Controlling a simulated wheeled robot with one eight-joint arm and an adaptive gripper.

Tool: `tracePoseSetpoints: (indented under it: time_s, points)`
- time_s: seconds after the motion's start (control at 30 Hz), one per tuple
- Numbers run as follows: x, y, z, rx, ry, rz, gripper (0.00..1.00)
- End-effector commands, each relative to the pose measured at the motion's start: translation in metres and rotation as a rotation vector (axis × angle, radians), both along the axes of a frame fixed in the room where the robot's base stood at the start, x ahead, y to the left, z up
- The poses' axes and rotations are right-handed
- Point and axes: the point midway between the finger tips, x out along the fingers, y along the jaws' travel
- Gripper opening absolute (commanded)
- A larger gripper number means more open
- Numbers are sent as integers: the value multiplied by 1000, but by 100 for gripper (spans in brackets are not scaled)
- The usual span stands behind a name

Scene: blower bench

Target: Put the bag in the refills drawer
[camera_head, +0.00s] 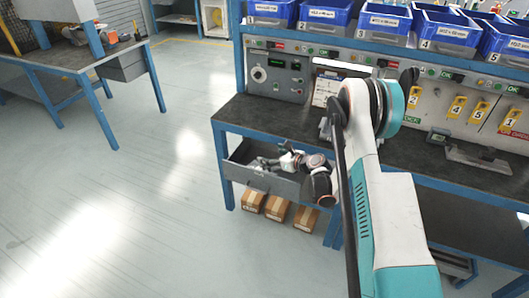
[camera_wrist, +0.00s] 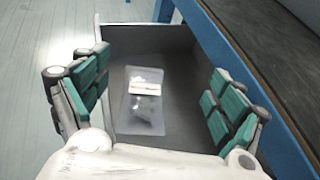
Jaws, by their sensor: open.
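The bag (camera_wrist: 145,108) is a small clear pouch with a white label strip. It lies on the floor of the open drawer (camera_wrist: 187,60), a grey drawer that hangs under the bench. My gripper (camera_wrist: 155,105) is open above the drawer, with its green-padded fingers spread to either side of the bag and apart from it. In the head view my gripper (camera_head: 285,162) is over the drawer (camera_head: 258,178) and hides part of its inside. The bag cannot be made out in the head view.
The bench top (camera_head: 420,150) and its blue frame lie close to the right of the drawer. Several cardboard boxes (camera_head: 277,207) stand on the floor below. Blue bins (camera_head: 385,20) line the shelf above. The floor to the left is clear.

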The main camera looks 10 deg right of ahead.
Motion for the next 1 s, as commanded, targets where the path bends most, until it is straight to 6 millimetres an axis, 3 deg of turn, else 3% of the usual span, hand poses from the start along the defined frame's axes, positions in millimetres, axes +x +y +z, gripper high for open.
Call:
tracePoseSetpoints:
  time_s: [0.2,0.47,0.57,0.8,1.0]
  points:
    - [-30,-19,17,0,0,-1,88]
    - [-40,-26,33,22,-8,-15,88]
    - [-31,-25,68,97,-30,-61,88]
    - [-10,-30,216,466,-99,-282,88]
    - [-18,-46,322,821,-117,-476,88]
